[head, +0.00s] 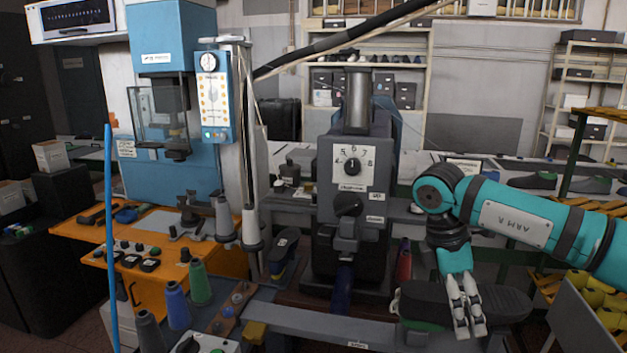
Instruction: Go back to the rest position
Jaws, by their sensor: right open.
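My right gripper (468,325) hangs at the lower right of the head view, its pale fingers pointing down and apart. It is open, and I see nothing between the fingers. My teal right arm comes in from the right edge. Behind and beside the fingers is a dark, rounded, sole-like piece (508,302); I cannot tell whether the fingers touch it. My left gripper is not in view.
A dark machine with a dial (352,163) stands in the middle. A blue press (160,40) stands at the left over an orange table (80,232). Thread cones (199,284) stand at the lower left. Yellow lasts (590,287) lie at the right. Shelves line the back.

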